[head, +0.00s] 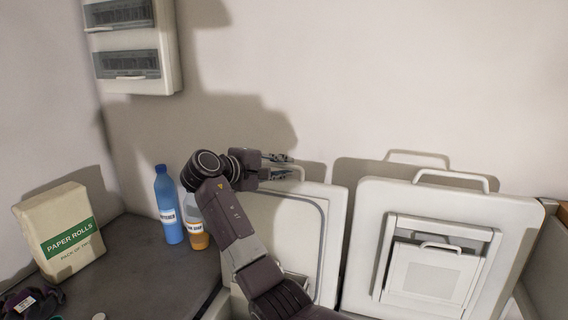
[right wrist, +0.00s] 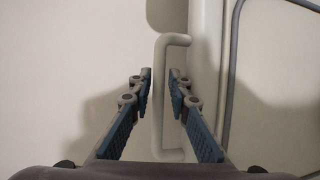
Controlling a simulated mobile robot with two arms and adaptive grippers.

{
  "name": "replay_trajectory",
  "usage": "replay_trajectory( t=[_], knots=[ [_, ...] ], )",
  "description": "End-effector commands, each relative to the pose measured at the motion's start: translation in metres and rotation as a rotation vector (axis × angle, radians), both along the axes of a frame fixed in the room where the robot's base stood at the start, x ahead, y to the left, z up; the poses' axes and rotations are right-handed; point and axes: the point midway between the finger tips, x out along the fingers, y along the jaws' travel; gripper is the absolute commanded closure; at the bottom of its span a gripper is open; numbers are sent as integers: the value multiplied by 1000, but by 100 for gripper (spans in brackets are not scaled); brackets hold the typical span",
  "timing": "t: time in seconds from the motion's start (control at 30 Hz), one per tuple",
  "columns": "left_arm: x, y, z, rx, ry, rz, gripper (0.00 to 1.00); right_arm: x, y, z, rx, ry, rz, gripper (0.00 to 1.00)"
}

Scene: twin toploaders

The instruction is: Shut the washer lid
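Two white top-loader lids stand raised against the wall in the head view. The left lid (head: 334,215) is partly hidden behind my right arm. The right lid (head: 361,225) has a handle (head: 452,175) on its top edge and a framed panel on its face. I cannot tell from labels which one is the washer's. My right gripper (head: 291,166) is at the top edge of the left lid. In the right wrist view my right gripper (right wrist: 160,77) is open, with its fingers on either side of that lid's white handle (right wrist: 159,105), and gaps show.
On the dark counter (head: 140,275) at the left stand a paper rolls pack (head: 60,230), a blue bottle (head: 166,205) and an orange-filled bottle (head: 197,225), close to my right arm. A white wall box (head: 168,50) hangs above. The wall behind the lids is close.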

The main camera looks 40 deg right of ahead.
Motion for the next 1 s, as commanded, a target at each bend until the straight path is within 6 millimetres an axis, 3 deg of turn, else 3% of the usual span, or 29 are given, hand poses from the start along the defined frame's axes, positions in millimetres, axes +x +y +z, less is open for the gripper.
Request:
replay_trajectory(
  t=[0.1, 0.23, 0.4, 1.0],
  knots=[
    [-1, -13, 0, -15, 0, -2, 45, 0, -1, -1, 0, 0, 0, 83],
    [-1, -13, 0, -15, 1, -5, 45, 0, -1, -1, 0, 0, 0, 83],
    [-1, -6, 0, -7, 1, -7, 45, 0, -1, -1, 0, 0, 0, 100],
    [0, -3, -5, -3, 0, -2, 45, 0, -1, -3, -15, -7, -1, 100]
  ],
)
